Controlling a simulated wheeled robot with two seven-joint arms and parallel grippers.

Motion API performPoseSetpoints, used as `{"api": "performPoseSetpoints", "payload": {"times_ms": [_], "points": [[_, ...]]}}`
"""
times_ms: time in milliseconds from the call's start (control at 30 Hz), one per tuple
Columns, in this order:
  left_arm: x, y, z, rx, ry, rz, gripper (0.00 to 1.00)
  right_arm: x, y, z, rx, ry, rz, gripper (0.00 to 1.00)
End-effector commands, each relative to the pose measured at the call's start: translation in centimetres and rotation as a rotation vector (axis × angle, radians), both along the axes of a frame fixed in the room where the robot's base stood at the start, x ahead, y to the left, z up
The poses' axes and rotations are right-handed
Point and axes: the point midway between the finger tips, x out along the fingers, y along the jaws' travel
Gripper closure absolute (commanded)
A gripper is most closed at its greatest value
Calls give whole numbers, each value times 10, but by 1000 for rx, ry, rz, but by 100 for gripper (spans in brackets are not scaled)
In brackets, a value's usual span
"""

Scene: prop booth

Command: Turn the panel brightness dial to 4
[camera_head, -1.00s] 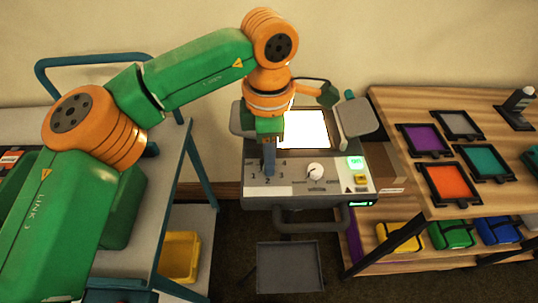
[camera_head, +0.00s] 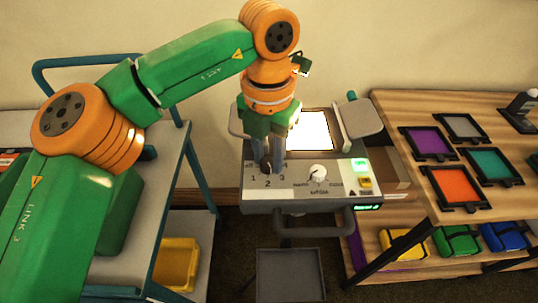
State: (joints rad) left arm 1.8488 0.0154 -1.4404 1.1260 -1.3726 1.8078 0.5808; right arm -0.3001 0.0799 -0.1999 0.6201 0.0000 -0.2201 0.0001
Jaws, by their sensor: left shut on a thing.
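The brightness dial (camera_head: 267,166) is a dark knob on the left of the grey control panel (camera_head: 300,205). My left gripper (camera_head: 268,158) points down from above and is shut on the dial, one finger on each side. The fingers cover part of the dial, and I cannot tell which number its pointer faces. My right gripper is not in view.
A bright screen (camera_head: 308,131) is behind. A wooden shelf (camera_head: 400,110) with coloured framed panels stands at right, a grey cart (camera_head: 170,190) at left.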

Motion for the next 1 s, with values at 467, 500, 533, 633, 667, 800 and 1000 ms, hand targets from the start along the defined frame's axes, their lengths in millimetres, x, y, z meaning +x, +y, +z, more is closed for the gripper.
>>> {"api": "performPoseSetpoints", "payload": {"times_ms": [467, 500, 533, 633, 667, 800, 1000], "points": [[0, 1, -2, 0, 0, 447, 100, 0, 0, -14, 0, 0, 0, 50], [0, 1, -2, 0, 1, 485, 100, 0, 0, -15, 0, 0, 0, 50], [0, 1, -2, 0, 1, 514, 100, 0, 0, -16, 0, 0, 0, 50], [0, 1, -2, 1, 1, 609, 100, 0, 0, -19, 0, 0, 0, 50], [0, 1, -2, 0, 0, 638, 100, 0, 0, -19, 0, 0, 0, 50], [0, 1, -2, 2, 1, 770, 100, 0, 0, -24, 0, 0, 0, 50], [0, 2, -2, 2, 0, 952, 100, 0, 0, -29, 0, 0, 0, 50]]}}
